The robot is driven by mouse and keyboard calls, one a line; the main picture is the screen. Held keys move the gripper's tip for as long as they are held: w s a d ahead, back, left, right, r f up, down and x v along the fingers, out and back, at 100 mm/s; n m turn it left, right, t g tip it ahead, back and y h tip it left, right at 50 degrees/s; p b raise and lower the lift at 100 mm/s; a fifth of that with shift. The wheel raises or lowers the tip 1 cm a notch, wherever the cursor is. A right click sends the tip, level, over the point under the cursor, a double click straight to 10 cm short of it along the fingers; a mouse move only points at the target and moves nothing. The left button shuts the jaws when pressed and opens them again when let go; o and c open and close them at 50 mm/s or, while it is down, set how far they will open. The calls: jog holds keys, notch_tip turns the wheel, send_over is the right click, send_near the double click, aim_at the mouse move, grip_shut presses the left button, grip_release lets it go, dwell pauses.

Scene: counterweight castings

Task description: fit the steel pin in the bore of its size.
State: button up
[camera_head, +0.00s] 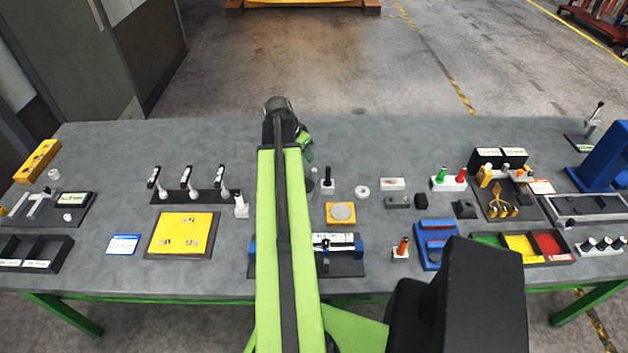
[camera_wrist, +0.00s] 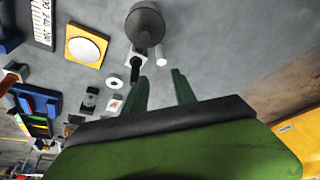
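My gripper (camera_wrist: 160,82) shows in the wrist view as two green fingers, spread apart with bare table between them. In the head view it (camera_head: 305,142) is over the far middle of the table, partly behind my arm. Just beyond the fingertips is a slim light-grey pin (camera_wrist: 161,56), likely the steel pin, beside a dark round piece (camera_wrist: 145,22). I cannot tell which piece has the matching bore.
Lever handles (camera_head: 190,182) stand at left. Black labelled boxes (camera_head: 487,157) and a blue stand (camera_head: 604,158) are at right. The far middle table is clear.

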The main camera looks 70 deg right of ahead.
aim_at(313, 171)
jog(key=b+x, duration=1.2)
jog(key=x, duration=0.3)
jog(key=shift+w+f+b, duration=0.1)
jog(key=shift+f+b, duration=0.1)
jog(key=shift+b, duration=0.2)
jog(key=shift+r, duration=0.2)
grip_shut()
